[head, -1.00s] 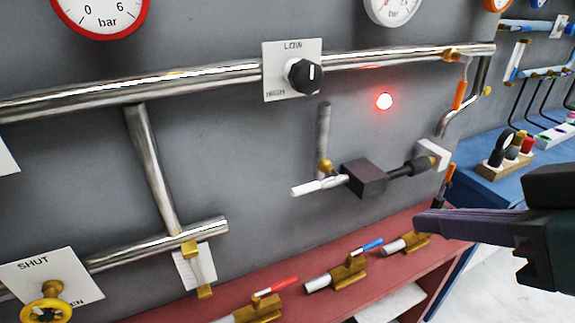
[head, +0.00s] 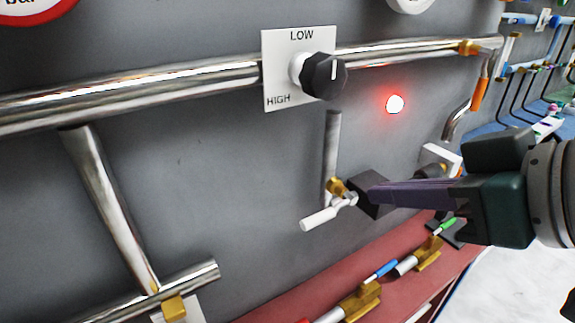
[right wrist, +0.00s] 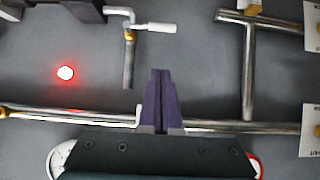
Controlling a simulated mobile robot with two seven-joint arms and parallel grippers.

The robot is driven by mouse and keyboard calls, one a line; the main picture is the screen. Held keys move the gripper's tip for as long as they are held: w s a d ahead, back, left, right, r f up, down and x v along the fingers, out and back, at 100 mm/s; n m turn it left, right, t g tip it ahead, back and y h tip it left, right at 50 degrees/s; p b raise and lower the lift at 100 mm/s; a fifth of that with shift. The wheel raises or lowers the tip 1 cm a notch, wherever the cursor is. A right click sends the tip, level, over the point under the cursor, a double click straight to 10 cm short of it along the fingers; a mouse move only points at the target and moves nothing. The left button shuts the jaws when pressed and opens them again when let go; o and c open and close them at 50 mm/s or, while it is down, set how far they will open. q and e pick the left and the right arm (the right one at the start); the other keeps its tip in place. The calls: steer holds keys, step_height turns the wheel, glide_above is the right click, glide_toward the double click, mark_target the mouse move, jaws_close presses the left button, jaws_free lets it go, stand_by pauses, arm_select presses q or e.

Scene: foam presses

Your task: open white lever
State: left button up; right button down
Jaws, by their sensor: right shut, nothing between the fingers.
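The white lever (head: 322,218) sticks out to the lower left from a small brass valve (head: 337,187) at the foot of a short vertical grey pipe. My left gripper is out of view.
A black knob (head: 324,76) on a LOW/HIGH plate and a glowing red light (head: 395,104) are above the lever. A long steel pipe (head: 180,84) crosses the wall. Valves with blue (head: 381,270) and green (head: 444,226) handles lie on the red ledge below.

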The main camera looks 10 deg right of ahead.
glide_above(331, 212)
steer(key=s+a, duration=0.1)
steer(key=s, duration=0.2)
step_height(331, 212, down, 5)
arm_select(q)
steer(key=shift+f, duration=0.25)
arm_select(e)
steer(key=shift+w+a+f, duration=0.1)
steer(key=shift+w+f, duration=0.05)
steer(key=shift+f, duration=1.9)
